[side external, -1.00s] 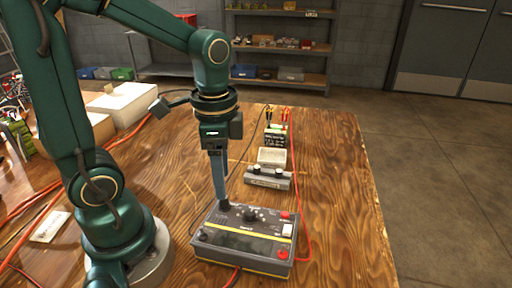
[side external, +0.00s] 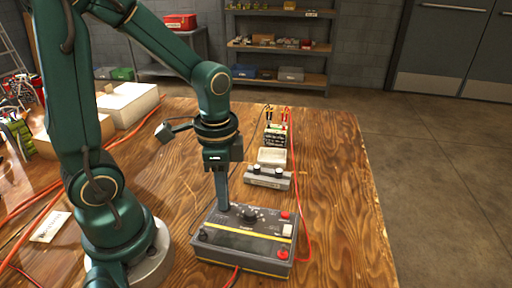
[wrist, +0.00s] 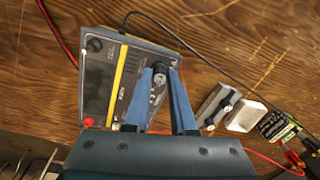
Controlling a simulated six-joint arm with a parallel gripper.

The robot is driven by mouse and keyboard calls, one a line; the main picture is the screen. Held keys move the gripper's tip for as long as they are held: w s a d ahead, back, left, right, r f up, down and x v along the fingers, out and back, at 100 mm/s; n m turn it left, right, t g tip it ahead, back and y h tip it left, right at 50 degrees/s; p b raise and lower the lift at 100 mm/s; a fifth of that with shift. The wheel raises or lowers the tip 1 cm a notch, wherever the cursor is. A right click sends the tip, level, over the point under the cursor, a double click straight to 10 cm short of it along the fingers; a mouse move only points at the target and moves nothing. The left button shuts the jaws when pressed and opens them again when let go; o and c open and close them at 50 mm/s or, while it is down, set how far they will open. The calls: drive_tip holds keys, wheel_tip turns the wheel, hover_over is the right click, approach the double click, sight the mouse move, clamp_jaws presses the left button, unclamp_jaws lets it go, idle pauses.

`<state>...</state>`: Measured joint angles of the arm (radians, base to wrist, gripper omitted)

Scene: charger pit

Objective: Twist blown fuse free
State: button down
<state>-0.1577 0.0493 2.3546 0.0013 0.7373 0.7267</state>
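A grey tester box (side external: 243,238) with a yellow stripe lies on the wooden table in the side view. It also shows in the wrist view (wrist: 98,70). A small dark round fuse cap (wrist: 159,68) stands near one corner of the box. My gripper (wrist: 160,72) points down with its two blue fingers on either side of this cap. The fingertips are at the cap's level, with little or no gap. I cannot tell if they press on it. In the side view the fingers of my gripper (side external: 223,207) hide the cap. The fuse itself is not visible.
The box carries a dark knob (side external: 249,215), red buttons and a white switch. Behind it are a grey fixture (side external: 268,178), a white block (side external: 272,157) and a small clipped unit (side external: 275,136). A red cable (side external: 307,222) runs along the right. The table's right side is clear.

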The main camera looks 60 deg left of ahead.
drive_tip(key=shift+n, duration=1.2)
drive_tip(key=shift+n, duration=1.1)
drive_tip(key=shift+n, duration=1.2)
